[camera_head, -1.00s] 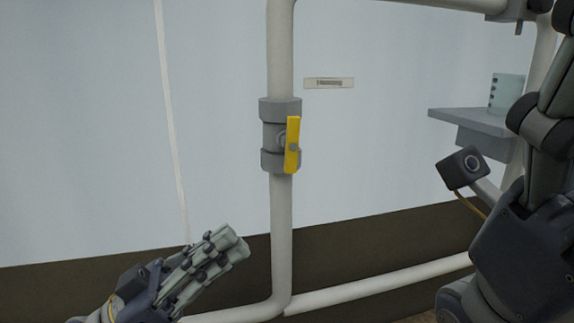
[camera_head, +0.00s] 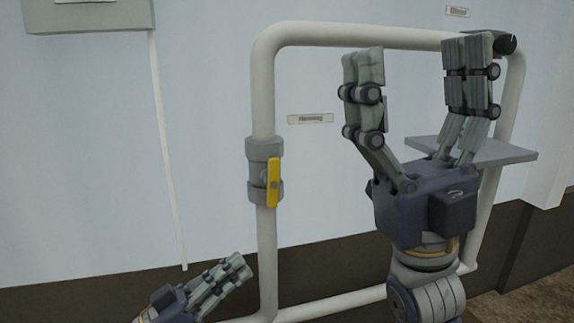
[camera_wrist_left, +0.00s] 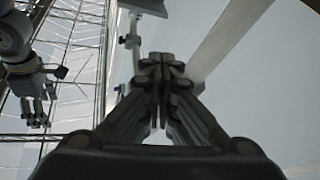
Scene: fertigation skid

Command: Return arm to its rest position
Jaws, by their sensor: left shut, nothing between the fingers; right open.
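My left gripper (camera_head: 236,270) is low at the left of the head view, left of the pipe and below the valve. Its fingers are shut with nothing between them, and it also shows shut in the left wrist view (camera_wrist_left: 160,68). My right gripper (camera_head: 418,58) is raised with its fingers pointing up and spread wide, open and empty. It stands in front of the right part of the pipe frame and hides part of the shelf. The grey valve (camera_head: 257,165) with its yellow handle (camera_head: 273,182) is on the vertical pipe; the handle stands upright, along the pipe. Neither gripper touches the valve.
A white pipe frame (camera_head: 310,33) runs in front of the pale wall. A grey shelf (camera_head: 505,153) is behind my right gripper. Small labels (camera_head: 310,119) are on the wall. A grey box (camera_head: 90,14) is at the upper left. Space around the valve is clear.

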